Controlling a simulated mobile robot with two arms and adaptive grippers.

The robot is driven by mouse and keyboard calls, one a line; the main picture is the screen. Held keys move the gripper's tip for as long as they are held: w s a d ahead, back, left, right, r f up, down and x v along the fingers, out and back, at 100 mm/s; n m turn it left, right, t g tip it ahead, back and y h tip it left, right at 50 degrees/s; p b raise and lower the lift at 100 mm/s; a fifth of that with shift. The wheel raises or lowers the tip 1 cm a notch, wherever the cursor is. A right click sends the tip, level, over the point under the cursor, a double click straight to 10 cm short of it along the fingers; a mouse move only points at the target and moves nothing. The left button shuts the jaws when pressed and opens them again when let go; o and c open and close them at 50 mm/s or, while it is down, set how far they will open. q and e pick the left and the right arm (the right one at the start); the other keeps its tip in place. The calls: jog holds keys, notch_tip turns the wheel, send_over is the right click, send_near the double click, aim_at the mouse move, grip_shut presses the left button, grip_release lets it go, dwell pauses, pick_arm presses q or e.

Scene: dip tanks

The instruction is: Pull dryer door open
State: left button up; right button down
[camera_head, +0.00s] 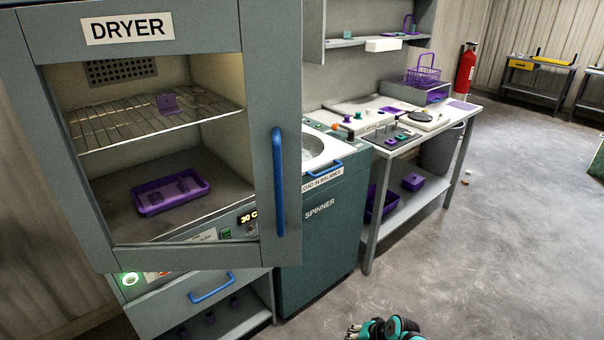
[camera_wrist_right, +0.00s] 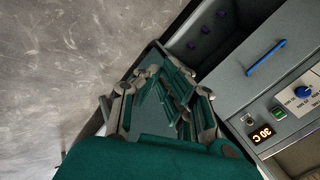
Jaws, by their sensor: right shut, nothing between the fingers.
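The dryer door (camera_head: 259,120) is a grey frame with a see-through middle and a vertical blue handle (camera_head: 278,182) on its right side. Its lower edge runs at an angle to the control panel, so the door looks ajar, swung out at the right. The dryer (camera_head: 215,75) shows behind it, with a wire shelf and a purple tray (camera_head: 172,196) inside. My right gripper (camera_head: 353,331) is at the bottom edge of the head view, low and right of the handle, apart from it. In the wrist view the gripper (camera_wrist_right: 170,90) is shut and empty. My left gripper is not in view.
Below the dryer is a drawer with a blue handle (camera_head: 211,288), also seen in the wrist view (camera_wrist_right: 266,57). The teal spinner (camera_head: 320,235) stands right of the dryer. A workbench (camera_head: 462,118) follows further right. The grey floor (camera_head: 490,250) at the right is mostly clear.

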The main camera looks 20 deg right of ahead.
jog(key=w+r+t+y, duration=0.1)
jog(key=w+r+y, duration=0.1)
jog(key=w+r, duration=0.5)
jog(key=w+d+r+m+t+y+b, duration=0.1)
jog(key=w+r+t, duration=0.1)
jog(key=r, duration=0.9)
jog(key=w+r+t+y, duration=0.15)
jog(key=w+r, duration=0.35)
jog(key=r, duration=0.5)
notch_tip(320, 180, up, 23)
jog(key=s+n+y, duration=0.2)
jog(key=y, duration=0.5)
jog(key=p+x, duration=0.3)
jog(key=x, duration=0.8)
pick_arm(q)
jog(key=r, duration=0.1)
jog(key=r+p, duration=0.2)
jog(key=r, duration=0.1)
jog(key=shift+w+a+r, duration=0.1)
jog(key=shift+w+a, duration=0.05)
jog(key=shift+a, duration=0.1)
pick_arm(e)
jog(key=shift+h, duration=0.25)
jog(key=s, duration=0.2)
jog(key=s+a, duration=0.1)
jog(key=s, duration=0.1)
jog(key=shift+f, duration=0.1)
jog(key=shift+s+a+t, duration=0.1)
jog(key=shift+t, duration=0.25)
